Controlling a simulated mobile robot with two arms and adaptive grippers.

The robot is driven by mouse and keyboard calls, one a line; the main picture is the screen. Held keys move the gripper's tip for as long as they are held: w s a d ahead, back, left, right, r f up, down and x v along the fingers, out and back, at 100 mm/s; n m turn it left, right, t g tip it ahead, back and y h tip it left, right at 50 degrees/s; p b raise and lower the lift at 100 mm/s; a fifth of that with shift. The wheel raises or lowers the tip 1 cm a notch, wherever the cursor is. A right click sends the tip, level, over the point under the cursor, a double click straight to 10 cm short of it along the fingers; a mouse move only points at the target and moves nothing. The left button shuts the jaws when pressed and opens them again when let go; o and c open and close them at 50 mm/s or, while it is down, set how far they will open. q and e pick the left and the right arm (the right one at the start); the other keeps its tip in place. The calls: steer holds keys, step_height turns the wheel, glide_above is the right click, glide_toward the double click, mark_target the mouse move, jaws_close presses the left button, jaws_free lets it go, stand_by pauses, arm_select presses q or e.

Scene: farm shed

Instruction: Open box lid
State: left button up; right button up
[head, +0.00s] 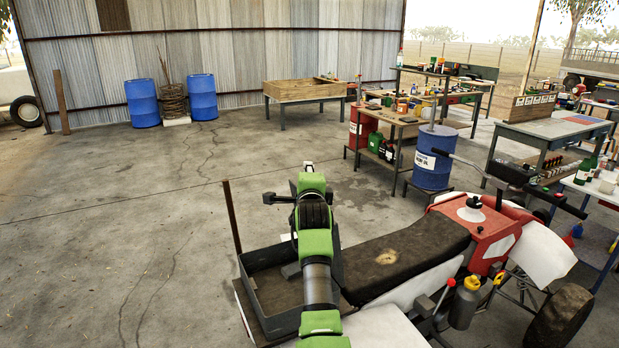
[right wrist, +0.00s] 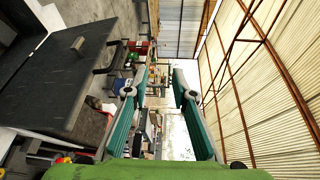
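A dark open-topped box or tray (head: 251,287) sits low at the bottom centre of the head view, left of the black seat. A thin brown upright (head: 232,217) rises at its far left corner; I cannot tell if it is a lid edge-on. My green-and-grey arm crosses in front of the box and hides its right part. In the right wrist view my right gripper (right wrist: 160,88) is open and empty, its fingers apart. I make out no left gripper.
A vehicle with a black seat (head: 415,255) and red body (head: 490,230) stands close on the right. A blue drum (head: 432,160) and cluttered benches stand beyond it. A wooden-sided table (head: 303,90) stands at the back. The concrete floor on the left is clear.

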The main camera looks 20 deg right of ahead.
steer(key=shift+r+v, duration=0.15)
steer(key=shift+v, duration=0.75)
steer(key=shift+r+v, duration=0.2)
steer(key=shift+v, duration=0.7)
steer(key=shift+d, duration=0.15)
steer(key=shift+d, duration=0.1)
